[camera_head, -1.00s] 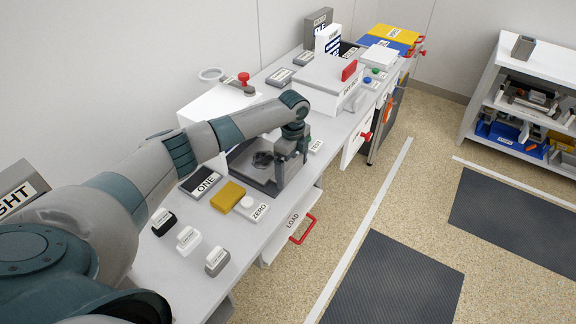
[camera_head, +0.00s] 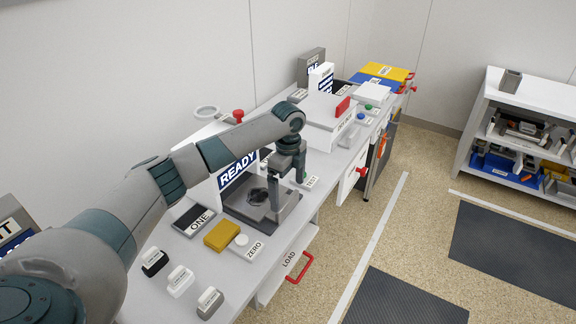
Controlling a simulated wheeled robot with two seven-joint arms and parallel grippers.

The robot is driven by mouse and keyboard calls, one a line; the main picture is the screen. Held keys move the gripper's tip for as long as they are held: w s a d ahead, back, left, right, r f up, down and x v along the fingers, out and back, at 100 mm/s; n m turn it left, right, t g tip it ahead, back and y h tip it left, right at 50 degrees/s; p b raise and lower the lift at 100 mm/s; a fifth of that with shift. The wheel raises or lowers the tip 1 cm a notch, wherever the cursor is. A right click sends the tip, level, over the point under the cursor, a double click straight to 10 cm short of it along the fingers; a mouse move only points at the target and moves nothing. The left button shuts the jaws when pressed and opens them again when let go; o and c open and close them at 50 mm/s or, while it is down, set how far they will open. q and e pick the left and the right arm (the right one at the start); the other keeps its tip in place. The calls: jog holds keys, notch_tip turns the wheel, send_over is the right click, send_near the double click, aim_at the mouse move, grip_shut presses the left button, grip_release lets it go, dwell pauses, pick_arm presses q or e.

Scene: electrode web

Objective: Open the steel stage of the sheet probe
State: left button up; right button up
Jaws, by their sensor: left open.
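The sheet probe stands on the bench with its READY screen (camera_head: 238,172) facing me. Its grey steel stage (camera_head: 240,208) is a flat plate in front of the screen with a dark round patch on it. A grey upright piece rises at the stage's right side. My left gripper (camera_head: 291,172) points down over the stage's right edge and is open. The arm and gripper hide part of the probe. I cannot tell whether the fingers touch the upright piece. My right gripper is not in view.
A ONE plate (camera_head: 195,220), a yellow block (camera_head: 222,235) and a ZERO button plate (camera_head: 245,246) lie in front of the probe. Several small labelled blocks sit nearer. A LOAD drawer has a red handle (camera_head: 300,268). Floor is free to the right of the bench.

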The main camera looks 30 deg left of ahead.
pick_arm(q)
notch_tip(320, 180, up, 10)
jog(key=b, duration=0.2)
jog(key=shift+r, duration=0.25)
jog(key=shift+f, duration=0.1)
dwell(0.3)
